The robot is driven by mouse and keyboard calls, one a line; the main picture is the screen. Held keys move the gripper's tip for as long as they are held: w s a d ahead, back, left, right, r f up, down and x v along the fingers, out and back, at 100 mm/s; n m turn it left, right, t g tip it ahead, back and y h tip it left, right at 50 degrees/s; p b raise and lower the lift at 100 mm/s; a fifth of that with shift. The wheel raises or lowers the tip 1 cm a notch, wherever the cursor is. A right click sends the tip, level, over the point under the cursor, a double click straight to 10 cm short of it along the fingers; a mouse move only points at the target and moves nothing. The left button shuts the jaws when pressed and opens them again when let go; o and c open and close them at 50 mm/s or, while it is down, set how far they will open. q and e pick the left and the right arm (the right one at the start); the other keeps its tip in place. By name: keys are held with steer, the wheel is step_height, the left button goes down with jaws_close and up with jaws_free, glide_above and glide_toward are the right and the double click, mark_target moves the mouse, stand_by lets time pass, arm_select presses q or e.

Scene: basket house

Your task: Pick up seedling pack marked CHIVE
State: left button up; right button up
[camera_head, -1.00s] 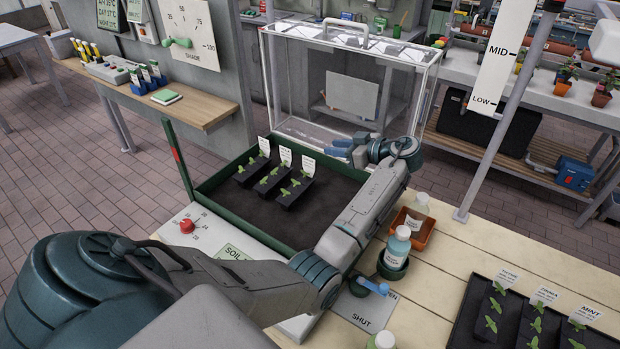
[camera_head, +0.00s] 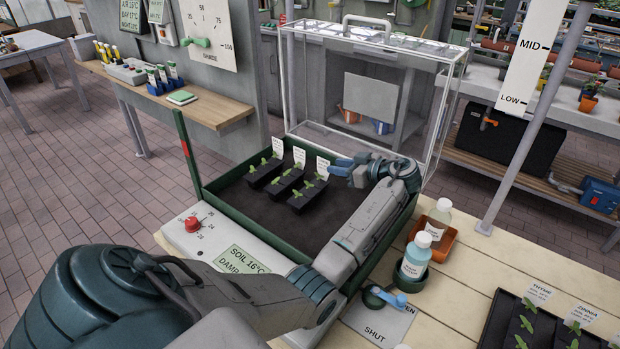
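Three black seedling packs with green sprouts and white labels stand in a row in the green-rimmed soil tray (camera_head: 231,217): a left pack (camera_head: 263,175), a middle pack (camera_head: 283,186) and a right pack (camera_head: 304,201). Their label text is too small to read, so I cannot tell which is CHIVE. My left gripper (camera_head: 340,167) has blue fingers, looks open and empty, and is just right of the right pack's label (camera_head: 322,167). I cannot tell whether it touches the label. My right gripper is not in view.
A clear cover with a handle (camera_head: 367,22) stands behind the tray. Bottles (camera_head: 416,254) stand on its right. A black tray (camera_head: 492,325) at lower right holds packs labelled THYME and ZINNIA. A red knob (camera_head: 192,224) is on the tray's front left.

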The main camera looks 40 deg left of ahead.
arm_select(q)
glide_above(323, 179)
steer(key=shift+a+f+p, duration=0.2)
steer(key=shift+f+p, duration=0.1)
steer(key=shift+f, duration=0.6)
steer(key=shift+d+r, duration=0.1)
jaws_close()
stand_by(0.7)
